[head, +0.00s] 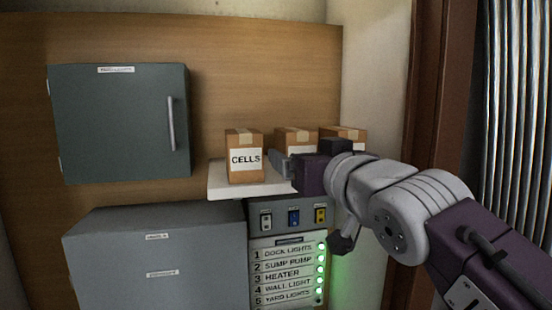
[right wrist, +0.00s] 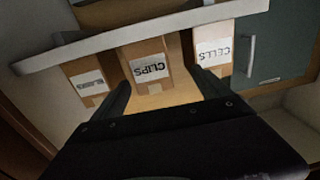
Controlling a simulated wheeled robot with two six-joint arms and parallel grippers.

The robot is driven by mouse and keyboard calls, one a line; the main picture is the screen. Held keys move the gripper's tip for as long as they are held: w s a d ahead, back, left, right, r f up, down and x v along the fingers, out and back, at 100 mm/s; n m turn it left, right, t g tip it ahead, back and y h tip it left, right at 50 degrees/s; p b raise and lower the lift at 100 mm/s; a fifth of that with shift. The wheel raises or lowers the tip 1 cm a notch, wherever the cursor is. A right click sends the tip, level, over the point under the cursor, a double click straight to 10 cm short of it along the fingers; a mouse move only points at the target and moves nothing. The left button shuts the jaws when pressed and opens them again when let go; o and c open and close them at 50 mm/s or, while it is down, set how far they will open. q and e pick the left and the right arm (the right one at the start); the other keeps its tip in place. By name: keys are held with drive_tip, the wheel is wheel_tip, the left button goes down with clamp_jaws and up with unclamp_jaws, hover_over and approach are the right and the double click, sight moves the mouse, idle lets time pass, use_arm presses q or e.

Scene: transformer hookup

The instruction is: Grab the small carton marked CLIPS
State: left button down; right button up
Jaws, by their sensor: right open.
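The CLIPS carton (right wrist: 153,72) is a small brown box with a white label. It shows inverted in the right wrist view, in the middle of three cartons. In the head view the middle carton (head: 296,135) is partly hidden behind my right gripper (head: 281,165), and its label cannot be read there. My right gripper is open. In the right wrist view its fingers (right wrist: 163,84) appear on either side of the CLIPS carton. I cannot tell how far the fingertips reach along it. My left gripper is not in view.
The CELLS carton (head: 245,158) stands left of the middle carton on a white shelf (head: 228,191). A third carton (head: 345,131) stands to the right, its label blurred in the wrist view (right wrist: 88,83). A grey cabinet (head: 120,125) hangs left. A switch panel (head: 290,215) is below the shelf.

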sight(301, 149)
drive_tip(key=shift+m+h, duration=0.3)
drive_tip(key=shift+h, duration=0.1)
drive_tip(key=w, duration=0.1)
drive_tip(key=w+p, duration=0.1)
drive_tip(key=w, duration=0.1)
drive_tip(key=w+p, duration=0.1)
drive_tip(key=w, duration=0.1)
drive_tip(key=shift+d+f, duration=0.15)
drive_tip(key=shift+d, duration=0.2)
drive_tip(key=shift+a, duration=0.25)
drive_tip(key=shift+w+a+r+p, duration=0.15)
drive_tip(key=shift+w+a+p, duration=0.25)
drive_tip(key=shift+w+p, duration=0.2)
drive_tip(key=shift+w+a+r+p, duration=0.15)
drive_tip(key=shift+w+a+p, duration=0.2)
drive_tip(key=shift+w+p, duration=0.2)
drive_tip(key=x, duration=0.2)
drive_tip(key=shift+w+f+p, duration=0.15)
drive_tip(key=shift+w+p, duration=0.2)
drive_tip(key=shift+w+f, duration=0.15)
drive_tip(key=shift+w, duration=0.05)
drive_tip(key=shift+s, duration=0.25)
drive_tip(key=c, duration=0.6)
drive_tip(key=shift+s, duration=0.1)
drive_tip(key=c, duration=1)
